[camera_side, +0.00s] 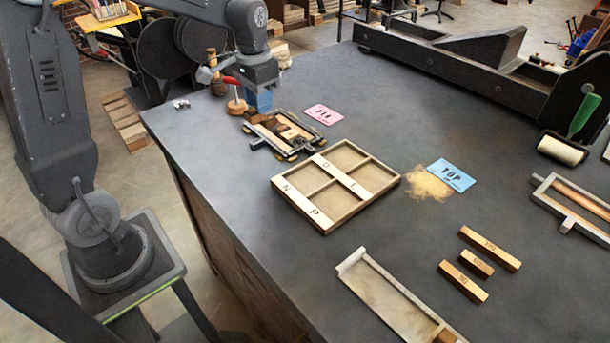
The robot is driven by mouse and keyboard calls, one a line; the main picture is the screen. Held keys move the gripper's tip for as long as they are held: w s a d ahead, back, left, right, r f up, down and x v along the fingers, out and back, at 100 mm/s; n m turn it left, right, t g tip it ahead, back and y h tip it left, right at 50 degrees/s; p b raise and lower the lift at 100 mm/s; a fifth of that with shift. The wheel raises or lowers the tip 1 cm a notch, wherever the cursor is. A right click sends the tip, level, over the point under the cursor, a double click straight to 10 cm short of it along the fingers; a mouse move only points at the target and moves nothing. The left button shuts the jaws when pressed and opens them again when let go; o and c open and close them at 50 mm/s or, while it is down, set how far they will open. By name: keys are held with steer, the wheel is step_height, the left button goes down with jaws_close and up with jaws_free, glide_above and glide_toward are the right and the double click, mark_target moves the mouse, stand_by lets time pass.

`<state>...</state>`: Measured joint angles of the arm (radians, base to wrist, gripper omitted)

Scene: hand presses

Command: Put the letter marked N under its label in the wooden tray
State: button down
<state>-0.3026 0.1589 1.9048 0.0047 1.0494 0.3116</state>
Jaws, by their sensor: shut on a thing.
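The wooden tray (356,212) lies mid-table, with pale strips lettered N, P, O and I. The N label (288,188) is at its left corner. Its four compartments look empty. My gripper (259,108) points down behind and left of the tray, over the back of a small metal-framed holder (290,155). It is shut on a small piece, mostly hidden by the blue fingertips; its letter cannot be read. Wooden pieces (290,131) lie in the holder, their letters too small to read.
A round-based stamp (237,106) stands just left of my gripper. Pink (324,114) and blue TOP (452,175) cards lie flat, with tan powder (428,184) by the blue one. Lettered wooden bars (463,282) and a long metal tray (385,290) are at front right.

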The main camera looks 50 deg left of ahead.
steer(key=d, duration=0.3)
glide_above(312, 179)
step_height(312, 179, down, 7)
steer(key=shift+r, duration=0.1)
steer(key=shift+f, duration=2.05)
steer(key=shift+f, duration=0.15)
steer(key=c, duration=0.8)
jaws_free()
